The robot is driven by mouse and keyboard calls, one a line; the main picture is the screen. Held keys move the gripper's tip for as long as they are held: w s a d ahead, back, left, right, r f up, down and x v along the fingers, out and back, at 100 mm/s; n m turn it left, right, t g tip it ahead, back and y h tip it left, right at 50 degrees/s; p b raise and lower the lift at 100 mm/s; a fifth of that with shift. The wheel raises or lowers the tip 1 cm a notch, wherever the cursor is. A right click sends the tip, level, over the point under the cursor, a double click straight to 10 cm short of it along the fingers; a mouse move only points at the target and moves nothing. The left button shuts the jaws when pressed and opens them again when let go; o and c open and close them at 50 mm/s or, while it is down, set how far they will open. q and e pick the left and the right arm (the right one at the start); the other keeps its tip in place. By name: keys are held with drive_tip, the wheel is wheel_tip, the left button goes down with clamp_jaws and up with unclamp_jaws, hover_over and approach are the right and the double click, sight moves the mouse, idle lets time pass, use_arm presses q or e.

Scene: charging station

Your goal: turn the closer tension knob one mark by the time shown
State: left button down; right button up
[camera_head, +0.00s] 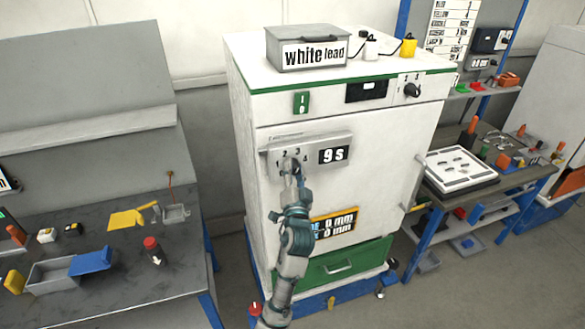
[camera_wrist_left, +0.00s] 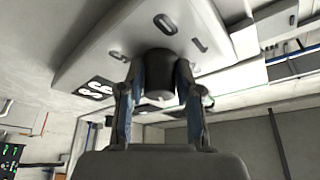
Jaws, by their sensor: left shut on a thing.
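The grey closer unit (camera_head: 268,151) sits across the upper door of the white cabinet. My left gripper (camera_head: 291,166) is at the marks and covers the tension knob in the head view. In the left wrist view the dark round knob (camera_wrist_left: 153,72) stands between the two fingers of my left gripper (camera_wrist_left: 158,84), which is shut on it. Marks show on the plate around the knob; its pointer direction cannot be told. My right gripper is not in view.
Another black knob (camera_head: 413,90) is on the cabinet's top right panel. A grey "white lead" box (camera_head: 306,50) stands on top. A door handle (camera_head: 413,182) sticks out at the right. Workbenches with loose items flank the cabinet on the left (camera_head: 140,272) and right.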

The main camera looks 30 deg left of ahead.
use_arm(q)
drive_tip(key=shift+d+r, duration=0.15)
drive_tip(key=c, duration=1)
unclamp_jaws()
drive_tip(key=shift+o, duration=1.1)
drive_tip(key=shift+w+d, duration=0.1)
drive_tip(key=shift+d, duration=0.05)
drive_tip(key=shift+d, duration=0.1)
drive_tip(key=v, duration=1.2)
drive_tip(key=shift+w+f, duration=0.1)
drive_tip(key=shift+f, duration=0.1)
